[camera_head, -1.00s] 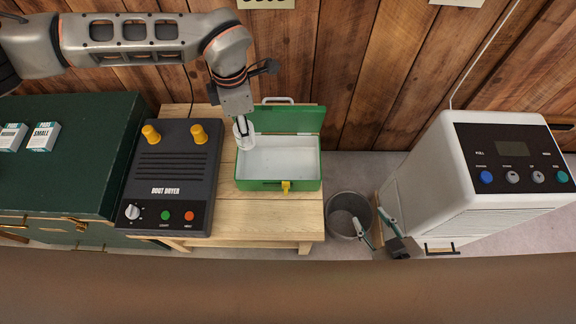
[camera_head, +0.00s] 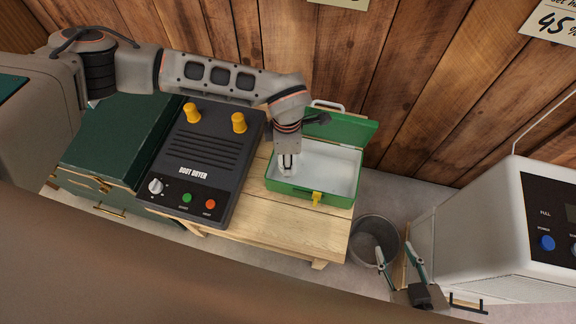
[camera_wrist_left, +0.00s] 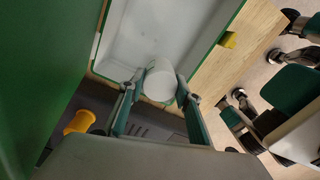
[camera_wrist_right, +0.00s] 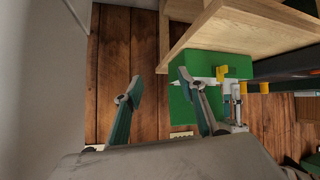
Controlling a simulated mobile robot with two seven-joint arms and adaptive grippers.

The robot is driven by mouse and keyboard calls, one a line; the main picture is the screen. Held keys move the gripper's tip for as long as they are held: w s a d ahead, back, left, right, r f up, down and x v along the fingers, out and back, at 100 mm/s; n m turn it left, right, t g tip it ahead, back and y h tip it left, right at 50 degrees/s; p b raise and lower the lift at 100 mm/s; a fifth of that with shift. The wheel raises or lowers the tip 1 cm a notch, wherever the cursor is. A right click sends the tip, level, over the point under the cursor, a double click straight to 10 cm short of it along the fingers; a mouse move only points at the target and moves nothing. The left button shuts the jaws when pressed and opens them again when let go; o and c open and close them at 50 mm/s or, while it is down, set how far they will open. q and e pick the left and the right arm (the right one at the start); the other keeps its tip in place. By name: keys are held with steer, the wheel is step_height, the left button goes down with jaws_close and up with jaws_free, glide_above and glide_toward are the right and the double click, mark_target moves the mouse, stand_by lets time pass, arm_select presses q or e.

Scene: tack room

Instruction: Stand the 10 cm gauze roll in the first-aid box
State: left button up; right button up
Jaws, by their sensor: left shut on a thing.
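The white gauze roll (camera_wrist_left: 160,82) is between the fingertips of my left gripper (camera_wrist_left: 160,90), which is shut on it. In the head view my left gripper (camera_head: 287,163) points down at the left end of the open green first-aid box (camera_head: 283,189). The roll looks roughly upright there, partly covered by the fingers. I cannot tell whether it touches the box floor. The rest of the box interior looks empty. My right gripper (camera_head: 399,262) is open and empty, right of the bench, away from the box. Its spread fingers also show in the right wrist view (camera_wrist_right: 158,90).
The box stands on a wooden bench (camera_head: 265,225) with its lid (camera_head: 345,130) raised at the back. A boot dryer (camera_head: 200,160) with yellow pegs is close on its left. A grey bin (camera_head: 372,228) and a white appliance (camera_head: 485,235) are to the right.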

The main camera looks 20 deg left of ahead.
arm_select(q)
steer(key=f+b, duration=0.1)
steer(key=f, duration=0.4)
steer(key=shift+s, duration=0.2)
steer(key=shift+f, duration=0.3)
steer(key=shift+w+r, duration=0.15)
steer(key=shift+r, duration=0.05)
steer(key=shift+f, duration=0.1)
arm_select(e)
steer(key=shift+a, duration=0.3)
arm_select(q)
steer(key=o, duration=0.7)
steer(key=shift+f, duration=0.1)
arm_select(e)
steer(key=shift+w, duration=0.1)
